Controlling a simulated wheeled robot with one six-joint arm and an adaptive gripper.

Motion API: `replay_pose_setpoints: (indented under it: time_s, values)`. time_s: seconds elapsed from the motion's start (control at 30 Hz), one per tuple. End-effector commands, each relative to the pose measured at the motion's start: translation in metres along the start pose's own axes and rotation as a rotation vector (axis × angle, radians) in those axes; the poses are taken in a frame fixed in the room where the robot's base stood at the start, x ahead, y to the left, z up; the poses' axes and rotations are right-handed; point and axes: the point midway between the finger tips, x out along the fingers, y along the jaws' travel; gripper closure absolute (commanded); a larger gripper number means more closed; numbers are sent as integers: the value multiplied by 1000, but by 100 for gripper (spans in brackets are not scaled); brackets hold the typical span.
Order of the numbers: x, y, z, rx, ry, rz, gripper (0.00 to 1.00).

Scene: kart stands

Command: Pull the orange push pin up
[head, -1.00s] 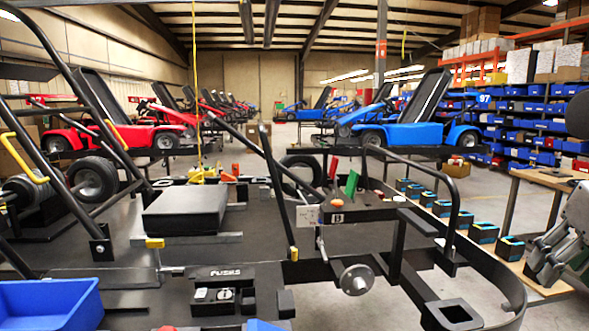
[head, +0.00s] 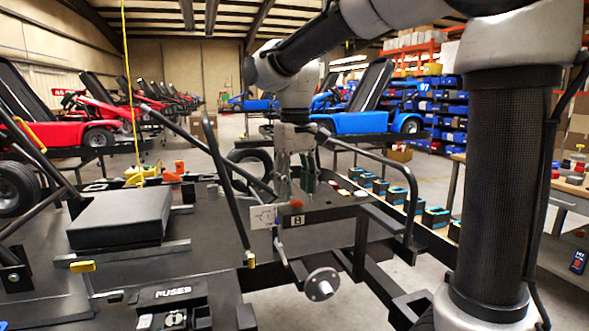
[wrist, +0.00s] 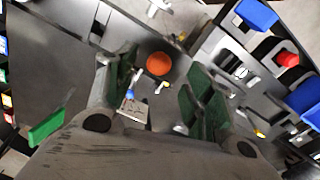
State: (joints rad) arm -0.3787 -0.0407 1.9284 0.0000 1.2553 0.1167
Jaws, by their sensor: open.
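The orange push pin shows as a round orange top (wrist: 158,63) in the wrist view, between and just beyond my fingertips. In the head view a small orange top (head: 297,203) shows above the plate marked B (head: 297,220), just below my gripper. My gripper (head: 295,186) points down over that panel. In the wrist view my gripper (wrist: 160,88) has its two green-padded fingers spread apart with nothing held between them. I cannot tell whether either finger touches the pin. The pin's shaft is hidden.
A green lever (wrist: 46,124) stands left of my fingers in the wrist view. A bent black tube (head: 375,155) arches right of my gripper. A black box (head: 118,218) lies on the deck at the left. Teal-and-black blocks (head: 436,217) line a shelf at the right.

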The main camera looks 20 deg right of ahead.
Motion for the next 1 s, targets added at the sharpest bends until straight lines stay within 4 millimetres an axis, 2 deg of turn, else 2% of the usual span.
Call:
replay_pose_setpoints:
  time_s: [0.1, 0.2, 0.53, 0.57, 0.8, 0.83, 1.0]
  values:
    - [17, 0, 0, 0, -2, 0, 47]
    - [26, 0, 0, 0, 0, 0, 47]
    - [32, 0, 0, 1, 1, 0, 47]
    - [32, 0, 0, 1, 1, 0, 49]
    - [32, 0, 0, 1, 1, 0, 93]
    - [32, 0, 0, 1, 1, 0, 96]
    - [31, 0, 0, 1, 2, 0, 97]
